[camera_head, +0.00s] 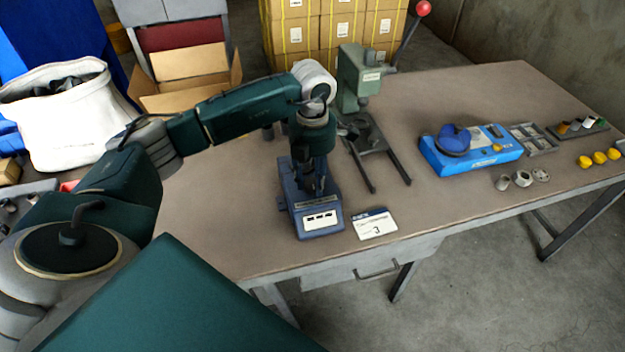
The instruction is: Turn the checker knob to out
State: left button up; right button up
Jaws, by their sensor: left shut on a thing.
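The checker looks to be the dark blue box (296,215) with a white label panel on its front, standing near the table's front edge. My left arm reaches in from the left and bends down over it. My left gripper (316,188) points down at the top of the box, shut on the knob there. The gripper hides the knob, so I cannot tell which way the knob points. My right gripper is not in view.
A white card (376,223) lies right of the box. A green lever press (360,80) stands behind it. A bright blue device (470,158), small trays (532,139) and yellow parts (599,158) lie to the right. The table's front left is clear.

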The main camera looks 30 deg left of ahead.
aim_at(312, 183)
pick_arm(q)
jog(key=shift+n, duration=0.4)
jog(key=o, duration=1.1)
jog(key=shift+o, duration=0.2)
notch_tip(312, 183, up, 12)
